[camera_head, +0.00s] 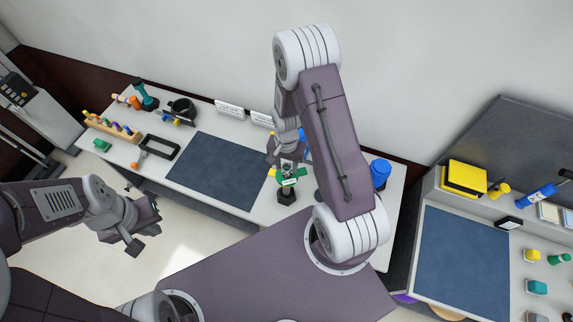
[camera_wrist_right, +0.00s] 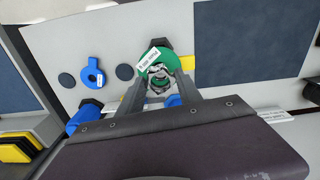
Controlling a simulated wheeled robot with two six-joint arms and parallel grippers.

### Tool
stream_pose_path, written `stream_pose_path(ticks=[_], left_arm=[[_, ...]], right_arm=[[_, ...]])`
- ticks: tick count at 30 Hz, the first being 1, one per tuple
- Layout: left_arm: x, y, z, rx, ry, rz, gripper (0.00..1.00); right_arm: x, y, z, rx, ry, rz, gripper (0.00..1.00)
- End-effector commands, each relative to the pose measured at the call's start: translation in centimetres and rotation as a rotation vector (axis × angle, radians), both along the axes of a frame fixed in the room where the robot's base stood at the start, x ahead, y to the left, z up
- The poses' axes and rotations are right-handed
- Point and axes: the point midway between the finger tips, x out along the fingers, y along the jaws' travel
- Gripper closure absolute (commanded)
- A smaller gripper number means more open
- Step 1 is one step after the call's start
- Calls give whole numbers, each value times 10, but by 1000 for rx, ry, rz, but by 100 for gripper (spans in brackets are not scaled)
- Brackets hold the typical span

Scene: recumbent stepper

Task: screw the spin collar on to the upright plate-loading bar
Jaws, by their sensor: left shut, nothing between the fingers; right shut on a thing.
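The green spin collar (camera_wrist_right: 153,64), a round piece with a white label, is between the fingers of my right gripper (camera_wrist_right: 163,74). My right gripper is shut on it. In the head view the green collar (camera_head: 290,180) shows just above a black base (camera_head: 286,195) on the long table. A metallic part (camera_wrist_right: 158,83) shows by the collar in the wrist view. The upright bar is mostly hidden by the collar and gripper, so I cannot tell how far they engage. My left gripper (camera_head: 143,226) is shut and empty, out in front of the table.
A dark blue mat (camera_head: 218,170) lies left of the base. A blue cylinder (camera_head: 381,173) stands to the right, and a blue ring (camera_wrist_right: 92,75) lies nearby. A black frame (camera_head: 160,149) and a peg rack (camera_head: 112,127) are at the left. A second bench (camera_head: 410,270) is at the right.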

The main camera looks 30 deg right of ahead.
Motion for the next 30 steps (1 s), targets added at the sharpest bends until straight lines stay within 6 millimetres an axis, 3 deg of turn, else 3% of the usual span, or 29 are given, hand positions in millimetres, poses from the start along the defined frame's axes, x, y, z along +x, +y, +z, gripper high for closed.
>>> stream_pose_path(ticks=[30], left_arm=[[0, 0, -17, 0, 0, 0, 100]], right_arm=[[0, 0, -22, 0, 0, 0, 100]])
